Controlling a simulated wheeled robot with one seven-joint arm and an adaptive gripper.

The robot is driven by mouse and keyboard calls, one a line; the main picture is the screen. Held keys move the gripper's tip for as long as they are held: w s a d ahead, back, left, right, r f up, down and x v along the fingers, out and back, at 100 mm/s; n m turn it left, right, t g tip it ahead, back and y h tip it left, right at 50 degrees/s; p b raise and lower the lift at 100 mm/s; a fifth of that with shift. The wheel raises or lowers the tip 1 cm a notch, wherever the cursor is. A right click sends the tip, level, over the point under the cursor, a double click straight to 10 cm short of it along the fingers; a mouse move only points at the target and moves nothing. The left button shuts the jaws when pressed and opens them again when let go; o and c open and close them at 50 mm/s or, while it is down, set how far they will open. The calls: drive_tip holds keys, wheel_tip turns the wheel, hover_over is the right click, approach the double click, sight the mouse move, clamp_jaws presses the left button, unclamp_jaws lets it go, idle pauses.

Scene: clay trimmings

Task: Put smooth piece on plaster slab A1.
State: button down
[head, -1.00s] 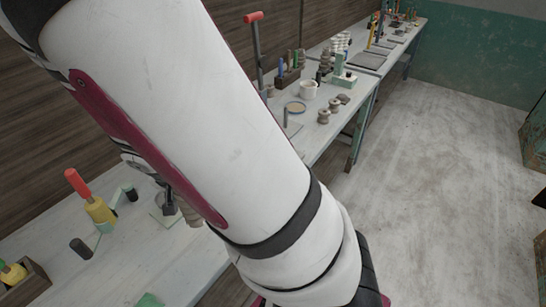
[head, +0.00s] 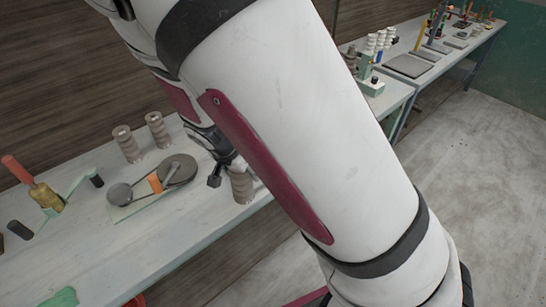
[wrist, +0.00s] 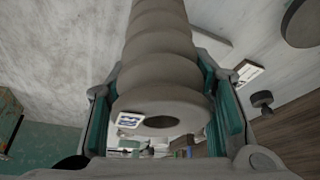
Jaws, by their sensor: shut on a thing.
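My gripper (head: 220,172) is partly hidden behind my arm in the head view. It is shut on a grey-brown, ridged clay piece (head: 241,184), seen at the front edge of the bench. In the wrist view this ridged piece (wrist: 160,60) sits between the teal finger pads, with a round hole and a small label on its near end. No clearly smooth piece can be made out. I cannot identify plaster slab A1 in either view.
Two ridged upright pieces (head: 140,138) stand on the near bench (head: 190,235). A flat device with two grey discs and an orange block (head: 155,183) lies in front. A red-handled tool (head: 42,190) is at left. A farther bench (head: 440,60) holds dark flat slabs.

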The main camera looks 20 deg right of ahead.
drive_tip(key=w+d+f, duration=0.2)
drive_tip(key=w+d, duration=0.1)
drive_tip(key=w, duration=0.4)
drive_tip(key=w+d+f, duration=0.3)
drive_tip(key=w+d, duration=0.1)
drive_tip(key=w, duration=0.3)
drive_tip(key=shift+d, duration=0.15)
drive_tip(key=c, duration=0.8)
unclamp_jaws()
drive_tip(key=shift+s+f, duration=0.1)
drive_tip(key=shift+o, duration=0.2)
